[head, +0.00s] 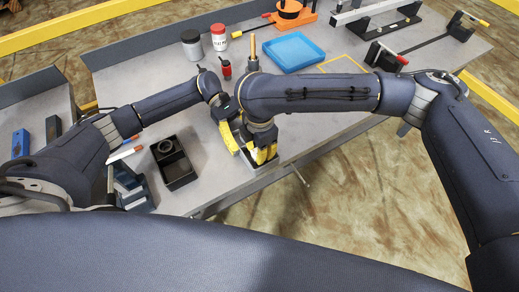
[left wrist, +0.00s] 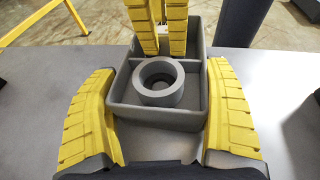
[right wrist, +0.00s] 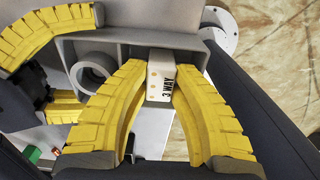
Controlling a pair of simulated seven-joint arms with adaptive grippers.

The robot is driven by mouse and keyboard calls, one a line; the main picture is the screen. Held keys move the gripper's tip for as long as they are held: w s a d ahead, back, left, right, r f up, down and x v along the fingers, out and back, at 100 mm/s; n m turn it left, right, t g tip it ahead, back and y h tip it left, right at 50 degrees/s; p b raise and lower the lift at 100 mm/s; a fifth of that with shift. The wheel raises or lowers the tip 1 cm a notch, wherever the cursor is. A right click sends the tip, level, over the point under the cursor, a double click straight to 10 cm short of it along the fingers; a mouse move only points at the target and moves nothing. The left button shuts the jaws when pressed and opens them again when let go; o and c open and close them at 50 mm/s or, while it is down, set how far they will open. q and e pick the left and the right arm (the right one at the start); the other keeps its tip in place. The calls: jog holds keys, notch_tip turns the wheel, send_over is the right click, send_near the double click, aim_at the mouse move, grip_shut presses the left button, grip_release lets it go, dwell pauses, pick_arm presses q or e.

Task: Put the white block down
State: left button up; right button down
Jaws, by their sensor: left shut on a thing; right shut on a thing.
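The white block (right wrist: 161,82), marked "3 WAY", is between the fingertips of my right gripper (right wrist: 160,72), which is shut on it. In the right wrist view the block is at one compartment of a grey two-part tray (right wrist: 130,42); I cannot tell whether it touches the floor. The tray (left wrist: 122,88) holds a grey ring (left wrist: 160,82) in its other compartment. My left gripper (left wrist: 160,125) is shut on the tray, one yellow finger along each side. My right gripper (left wrist: 157,48) points down at the tray's far part. In the head view arms and fingers hide the block.
A black tray with a round part (head: 180,172) lies at left. A red bottle (head: 226,69), white jar (head: 219,38), grey jar (head: 192,46) and blue tray (head: 292,52) stand farther back. The table's front edge is close to my grippers.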

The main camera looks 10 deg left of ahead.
pick_arm(q)
jog(key=shift+f, duration=0.1)
pick_arm(e)
jog(key=c, duration=1.5)
grip_release()
jog(key=shift+f, duration=0.1)
notch_tip(320, 180, up, 12)
jog(key=shift+r, duration=0.15)
pick_arm(q)
jog(key=o, duration=0.7)
